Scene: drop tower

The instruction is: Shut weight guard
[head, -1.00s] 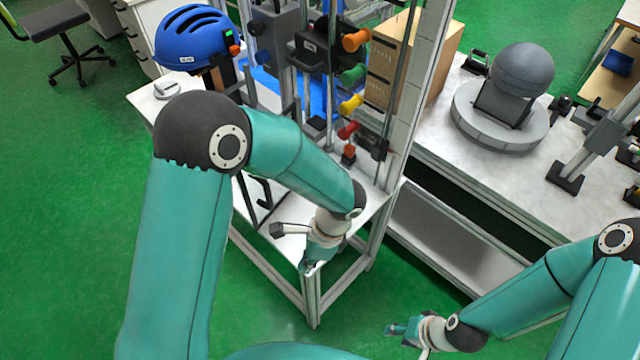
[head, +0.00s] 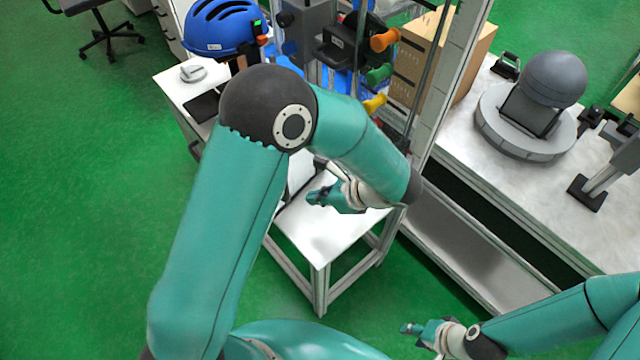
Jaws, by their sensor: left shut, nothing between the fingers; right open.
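I cannot tell which part is the weight guard; my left arm hides the tower's lower part. My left gripper (head: 316,197) is shut and empty, pointing left in front of the tower, over the stand's top in the picture. My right gripper (head: 408,328) is open at the bottom, away from the tower.
A blue helmet (head: 222,27) sits at the tower's left. A cardboard box (head: 470,62) stands behind the tower. On the bench at right are a grey dome on a round base (head: 552,80) and dark stands (head: 590,190). Green floor (head: 100,200) is free at left.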

